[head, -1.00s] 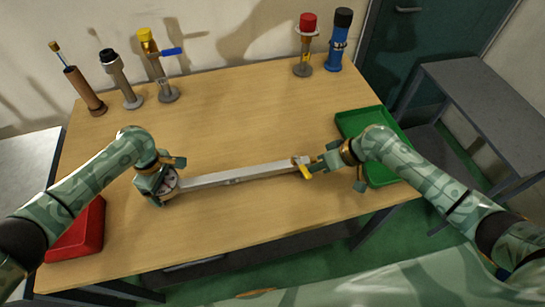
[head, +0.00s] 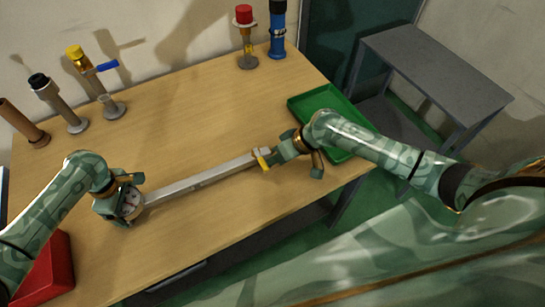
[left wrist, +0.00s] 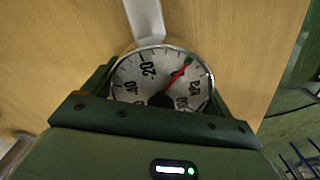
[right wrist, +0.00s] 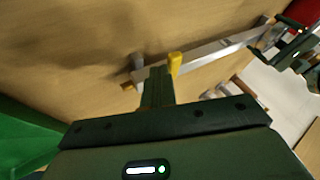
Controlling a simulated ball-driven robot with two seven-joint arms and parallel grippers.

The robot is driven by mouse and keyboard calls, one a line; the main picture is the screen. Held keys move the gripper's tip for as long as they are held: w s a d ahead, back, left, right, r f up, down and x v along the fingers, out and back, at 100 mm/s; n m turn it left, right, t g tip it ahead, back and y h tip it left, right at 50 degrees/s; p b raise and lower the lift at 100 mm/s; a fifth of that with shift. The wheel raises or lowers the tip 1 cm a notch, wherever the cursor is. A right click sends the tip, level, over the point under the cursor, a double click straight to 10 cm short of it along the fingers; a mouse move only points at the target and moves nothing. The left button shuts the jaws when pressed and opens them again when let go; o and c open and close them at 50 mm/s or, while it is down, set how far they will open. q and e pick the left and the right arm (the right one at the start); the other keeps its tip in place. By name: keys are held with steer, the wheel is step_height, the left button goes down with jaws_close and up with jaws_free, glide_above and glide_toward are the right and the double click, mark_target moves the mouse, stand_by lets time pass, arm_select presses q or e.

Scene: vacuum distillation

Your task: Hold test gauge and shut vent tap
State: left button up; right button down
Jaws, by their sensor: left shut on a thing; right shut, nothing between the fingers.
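The round test gauge (head: 130,203) has a white dial and a red needle, and its face fills the middle of the left wrist view (left wrist: 150,75). My left gripper (head: 120,204) is shut on it, with a finger on each side of the dial. A long grey metal bar (head: 200,181) runs from the gauge to the vent tap at its right end. The tap has a yellow handle (head: 263,158), also seen in the right wrist view (right wrist: 175,63). My right gripper (head: 277,156) is shut and empty right beside the handle; I cannot tell whether they touch.
A green tray (head: 300,101) lies right of the tap, behind my right arm. A red bin (head: 45,275) is at the table's left front. Several upright fittings, one with a blue lever (head: 106,66), stand along the back. The middle of the wooden table (head: 190,120) is clear.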

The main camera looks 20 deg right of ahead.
steer(key=shift+w+d, duration=0.4)
steer(key=shift+w, duration=0.25)
steer(key=shift+d, duration=0.25)
steer(key=d+f+v, duration=0.1)
steer(key=d+v, duration=0.1)
steer(key=v, duration=0.9)
steer(key=shift+d, duration=0.35)
arm_select(q)
steer(key=o, duration=1.3)
steer(key=shift+r, duration=0.15)
